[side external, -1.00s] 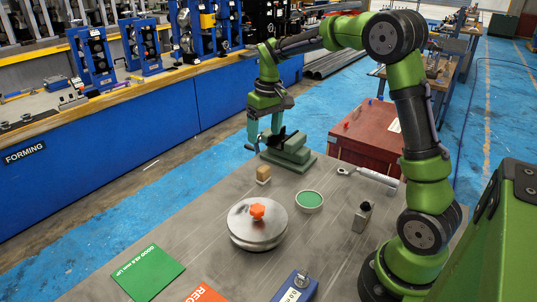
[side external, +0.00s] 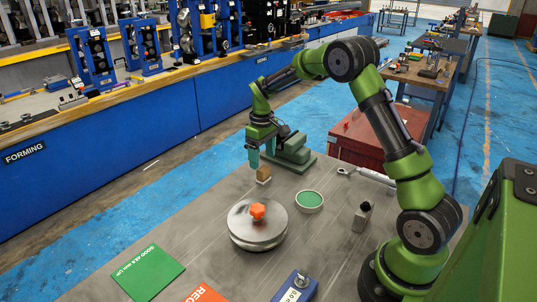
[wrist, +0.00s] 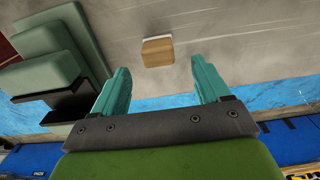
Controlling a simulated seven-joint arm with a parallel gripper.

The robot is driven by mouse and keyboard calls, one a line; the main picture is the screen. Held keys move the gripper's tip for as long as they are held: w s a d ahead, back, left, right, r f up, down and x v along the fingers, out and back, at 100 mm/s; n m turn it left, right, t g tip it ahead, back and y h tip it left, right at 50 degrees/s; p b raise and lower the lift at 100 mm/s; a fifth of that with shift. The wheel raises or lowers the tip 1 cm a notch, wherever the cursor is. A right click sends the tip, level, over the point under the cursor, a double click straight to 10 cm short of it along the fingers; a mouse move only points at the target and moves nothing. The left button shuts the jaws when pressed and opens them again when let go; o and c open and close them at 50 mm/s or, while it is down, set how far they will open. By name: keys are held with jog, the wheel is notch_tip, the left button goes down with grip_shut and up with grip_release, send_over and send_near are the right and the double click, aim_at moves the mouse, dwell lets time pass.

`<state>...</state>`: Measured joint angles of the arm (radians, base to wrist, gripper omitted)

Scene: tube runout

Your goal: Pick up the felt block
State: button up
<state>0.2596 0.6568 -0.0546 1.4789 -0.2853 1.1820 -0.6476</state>
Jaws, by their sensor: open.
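The felt block (side external: 263,174) is a small tan block with a pale base, standing on the grey metal table near its far edge. In the wrist view the felt block (wrist: 158,52) lies ahead of the fingertips, between their lines and slightly left of centre. My gripper (side external: 261,157) has teal fingers and hangs just above and beside the block at its far side. In the wrist view my gripper (wrist: 161,72) is open with nothing between the fingers. I cannot tell the exact height gap to the block.
A green stepped vise-like block (side external: 292,155) stands close right of my gripper. A round metal plate with an orange knob (side external: 257,226), a green-topped dish (side external: 309,200) and a small metal block (side external: 362,216) stand nearer. A green card (side external: 148,272) lies front left.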

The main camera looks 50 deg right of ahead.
aim_at(263, 168)
jog(key=shift+s+d+f, duration=0.1)
jog(key=shift+f, duration=2.7)
jog(key=shift+c, duration=0.3)
jog(key=c, duration=1)
jog(key=shift+r, duration=0.2)
jog(key=shift+r, duration=0.3)
jog(key=r, duration=0.3)
jog(key=shift+s, duration=0.3)
jog(key=s+a, duration=0.1)
jog(key=s, duration=0.4)
jog(key=s+a, duration=0.2)
jog(key=s, duration=0.2)
jog(key=s+a+r, duration=0.1)
jog(key=s, duration=0.4)
jog(key=shift+s+a, duration=0.35)
jog(key=shift+a, duration=0.05)
